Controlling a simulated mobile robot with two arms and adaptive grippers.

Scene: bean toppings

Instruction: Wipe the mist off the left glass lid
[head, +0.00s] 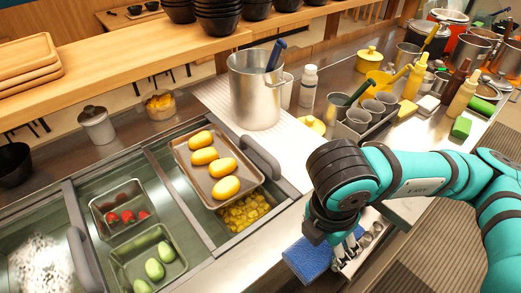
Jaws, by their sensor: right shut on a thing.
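The left glass lid (28,222) covers the left part of the counter well, at the lower left of the head view. A white patch of mist (40,265) lies on it and runs to the bottom edge of the picture. My right gripper (345,254) points down at the bottom right of the middle, far right of the mist. It is shut on a blue cloth (308,259) by the steel counter; its fingertips are partly hidden. My left gripper is out of view.
A tray of yellow potatoes (178,152) sits over the well, between the gripper and the lid. Dark handles (82,252) stand up from the lids. A large steel pot (246,100) and cup holder (345,134) stand behind. The front counter strip looks clear.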

